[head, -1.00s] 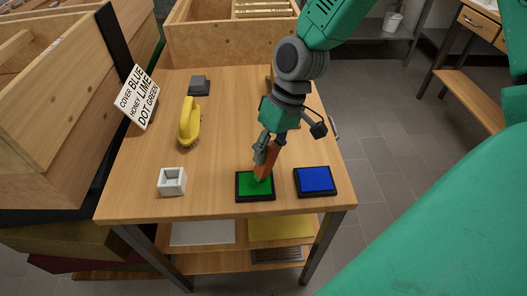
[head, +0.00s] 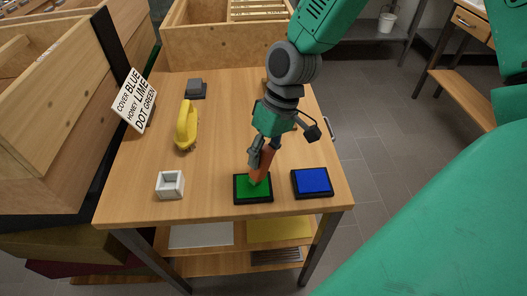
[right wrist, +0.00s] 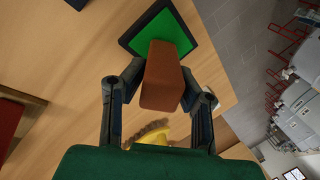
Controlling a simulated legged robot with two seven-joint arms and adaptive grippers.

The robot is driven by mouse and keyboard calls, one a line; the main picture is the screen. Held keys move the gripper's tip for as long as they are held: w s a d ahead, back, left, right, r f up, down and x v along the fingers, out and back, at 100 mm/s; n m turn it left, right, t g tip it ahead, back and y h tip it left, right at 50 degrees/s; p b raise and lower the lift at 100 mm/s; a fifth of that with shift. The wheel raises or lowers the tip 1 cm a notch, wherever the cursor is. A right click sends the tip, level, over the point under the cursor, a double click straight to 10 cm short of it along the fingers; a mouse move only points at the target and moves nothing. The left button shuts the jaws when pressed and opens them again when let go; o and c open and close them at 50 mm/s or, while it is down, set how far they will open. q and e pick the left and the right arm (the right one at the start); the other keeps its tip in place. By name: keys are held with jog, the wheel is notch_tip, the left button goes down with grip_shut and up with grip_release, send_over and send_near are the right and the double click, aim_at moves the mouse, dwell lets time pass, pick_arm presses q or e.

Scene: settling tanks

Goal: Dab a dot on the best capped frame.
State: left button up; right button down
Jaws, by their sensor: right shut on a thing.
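My right gripper (head: 260,158) is shut on an orange-brown block (head: 262,166), held tilted with its lower end at the green pad (head: 243,196). The green pad lies in a black tray near the table's front edge. In the right wrist view the block (right wrist: 162,77) sits between the two fingers, its far end overlapping the green pad (right wrist: 160,32). I cannot tell whether it touches the pad. A sign (head: 134,101) reads "COVER BLUE, HONEY LIME, DOT GREEN". Slatted frames (head: 258,9) show in the wooden box at the back; their caps cannot be made out. My left gripper is not in view.
A blue pad (head: 312,182) lies right of the green one. A white square cup (head: 170,185), a yellow-handled brush (head: 186,126) and a grey block (head: 195,88) stand on the table (head: 222,115). Wooden boxes (head: 48,110) crowd the left. The table's middle is clear.

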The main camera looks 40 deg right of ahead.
jog(key=shift+a+r, duration=0.15)
jog(key=shift+a, duration=0.85)
jog(key=shift+d, duration=0.4)
jog(key=shift+d+f, duration=0.2)
jog(key=shift+d, duration=0.4)
jog(key=shift+a+r, duration=0.1)
jog(key=shift+a, duration=0.25)
jog(key=shift+a+r, duration=0.1)
jog(key=shift+a, duration=0.4)
jog(key=shift+d+f+p, duration=0.2)
jog(key=shift+d+p, duration=0.15)
jog(key=shift+d, duration=0.4)
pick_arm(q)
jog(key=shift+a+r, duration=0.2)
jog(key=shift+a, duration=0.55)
pick_arm(e)
jog(key=shift+a+r, duration=0.1)
jog(key=shift+a, duration=0.5)
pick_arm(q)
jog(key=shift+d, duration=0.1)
